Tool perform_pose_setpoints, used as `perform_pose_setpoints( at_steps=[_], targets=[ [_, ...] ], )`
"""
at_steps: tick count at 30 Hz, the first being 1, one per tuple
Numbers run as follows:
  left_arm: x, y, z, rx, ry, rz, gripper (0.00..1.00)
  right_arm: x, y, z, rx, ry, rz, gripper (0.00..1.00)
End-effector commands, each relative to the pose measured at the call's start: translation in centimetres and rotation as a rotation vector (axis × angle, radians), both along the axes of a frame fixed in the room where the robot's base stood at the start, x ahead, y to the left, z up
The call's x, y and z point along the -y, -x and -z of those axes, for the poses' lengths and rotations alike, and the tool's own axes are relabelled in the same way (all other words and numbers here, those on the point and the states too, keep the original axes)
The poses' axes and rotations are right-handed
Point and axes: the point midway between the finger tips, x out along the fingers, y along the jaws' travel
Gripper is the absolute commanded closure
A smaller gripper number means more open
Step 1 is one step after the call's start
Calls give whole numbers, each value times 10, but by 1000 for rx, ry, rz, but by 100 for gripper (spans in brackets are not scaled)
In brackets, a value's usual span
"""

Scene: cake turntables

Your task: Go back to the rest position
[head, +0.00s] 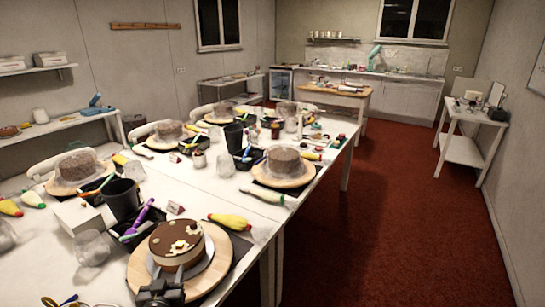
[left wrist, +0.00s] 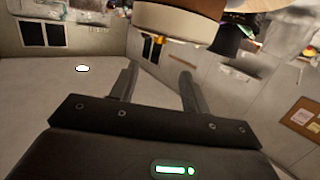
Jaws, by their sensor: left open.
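My left gripper (head: 160,289) is at the bottom of the head view, in front of the nearest cake (head: 178,243). Its two fingers stand apart in the left wrist view (left wrist: 160,72), with nothing between them. The cake has a brown top with pale and yellow decorations and a cream band on its side. It sits on a round wooden turntable (head: 139,272). In the head view the gripper overlaps the turntable's front edge; I cannot tell whether they touch. My right gripper is not in view.
The long white table (head: 262,208) holds other cakes on turntables, a black cup (head: 122,200), a purple-handled tool in a black tray and a yellow piping bag (head: 229,222). Red floor (head: 385,220) lies open to the right. A small white side table (head: 465,148) stands by the right wall.

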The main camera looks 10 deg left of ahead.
Motion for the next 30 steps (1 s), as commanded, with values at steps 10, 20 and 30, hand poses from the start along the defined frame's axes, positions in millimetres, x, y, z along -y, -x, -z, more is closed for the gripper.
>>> perform_pose_setpoints(
  at_steps=[10,20,30],
  targets=[
    [83,68,59,-449,74,227,53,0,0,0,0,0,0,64],
    [145,175,92,-897,99,406,53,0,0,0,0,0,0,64],
    [166,232,126,-1137,95,480,53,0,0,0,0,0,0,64]
  ],
)
